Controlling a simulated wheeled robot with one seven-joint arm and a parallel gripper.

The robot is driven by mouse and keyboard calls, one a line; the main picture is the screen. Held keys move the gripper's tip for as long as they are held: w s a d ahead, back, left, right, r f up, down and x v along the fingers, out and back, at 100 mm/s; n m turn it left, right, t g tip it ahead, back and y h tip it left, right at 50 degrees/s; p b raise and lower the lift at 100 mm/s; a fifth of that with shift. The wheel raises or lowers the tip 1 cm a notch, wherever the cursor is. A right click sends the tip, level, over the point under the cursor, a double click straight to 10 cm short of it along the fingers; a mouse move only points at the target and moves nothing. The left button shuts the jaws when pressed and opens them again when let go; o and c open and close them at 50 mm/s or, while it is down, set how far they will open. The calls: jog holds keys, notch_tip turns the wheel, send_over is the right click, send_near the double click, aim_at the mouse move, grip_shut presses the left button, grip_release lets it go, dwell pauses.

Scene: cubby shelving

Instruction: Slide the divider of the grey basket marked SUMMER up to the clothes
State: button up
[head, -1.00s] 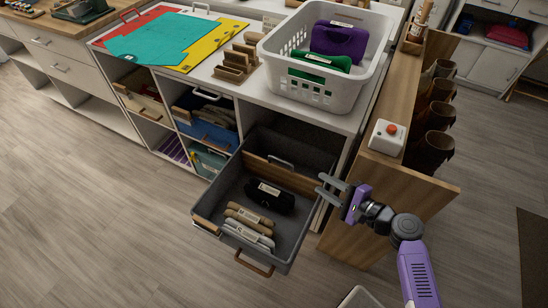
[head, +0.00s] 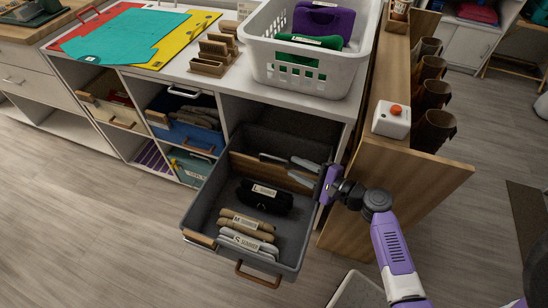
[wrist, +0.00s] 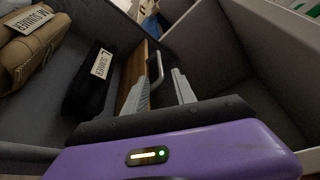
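The grey basket (head: 205,207) is pulled out of its cubby. In it lie rolled clothes tagged SUMMER: a grey S roll (head: 247,243), a tan M roll (head: 246,223) and a black L bundle (head: 265,197). The wooden divider (head: 255,172) stands across the basket behind the black bundle, with a gap between them; it also shows in the wrist view (wrist: 133,75). My gripper (head: 290,168) is open over the basket, at the divider's handle. In the wrist view the metal handle (wrist: 157,68) shows between the two fingertips (wrist: 160,85); whether they touch it I cannot tell.
A white laundry basket (head: 305,65) stands on the counter above. A blue bin (head: 180,135) sits in the cubby to the left. Floor at the front left is free.

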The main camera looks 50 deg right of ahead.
aim_at(280, 160)
jog(key=x, duration=0.9)
jog(key=shift+w, duration=0.1)
grip_shut()
dwell(1.2)
